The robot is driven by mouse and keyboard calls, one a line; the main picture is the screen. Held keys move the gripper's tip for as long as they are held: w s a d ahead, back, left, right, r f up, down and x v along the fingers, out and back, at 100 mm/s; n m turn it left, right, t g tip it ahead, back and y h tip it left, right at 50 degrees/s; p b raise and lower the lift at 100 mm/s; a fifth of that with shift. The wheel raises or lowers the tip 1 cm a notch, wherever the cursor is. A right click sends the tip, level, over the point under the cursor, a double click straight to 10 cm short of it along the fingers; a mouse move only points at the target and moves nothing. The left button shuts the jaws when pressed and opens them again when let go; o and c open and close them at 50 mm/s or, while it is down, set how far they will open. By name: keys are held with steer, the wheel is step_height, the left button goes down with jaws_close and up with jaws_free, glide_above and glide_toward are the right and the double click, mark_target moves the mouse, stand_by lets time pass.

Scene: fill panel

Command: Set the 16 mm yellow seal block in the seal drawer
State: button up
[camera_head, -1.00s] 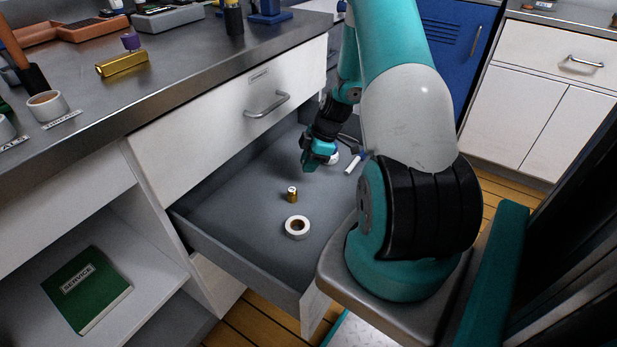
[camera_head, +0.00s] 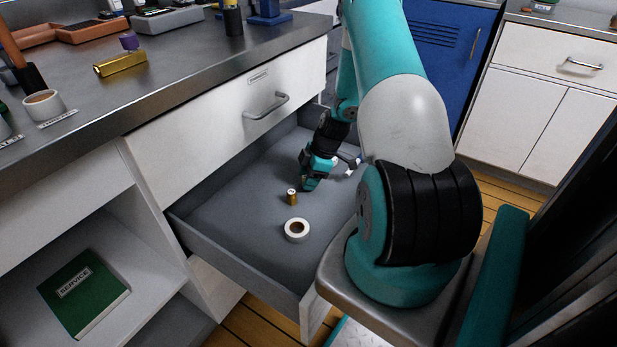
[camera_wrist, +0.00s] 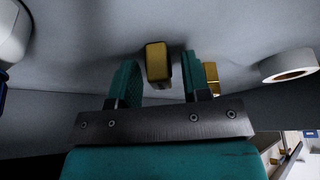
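The yellow block (camera_wrist: 157,62) shows in the wrist view between my gripper's two teal fingers, with a visible gap on each side. It appears to be on the grey drawer floor; in the head view I cannot make it out, as my gripper hides that spot. Whether this drawer carries a seal label I cannot tell.
White and blue items (camera_head: 351,163) lie right of my gripper. A closed white drawer (camera_head: 225,120) is above. The left drawer floor is clear.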

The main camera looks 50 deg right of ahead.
steer(key=p+v, duration=0.2)
steer(key=v, duration=1)
steer(key=shift+r, duration=0.15)
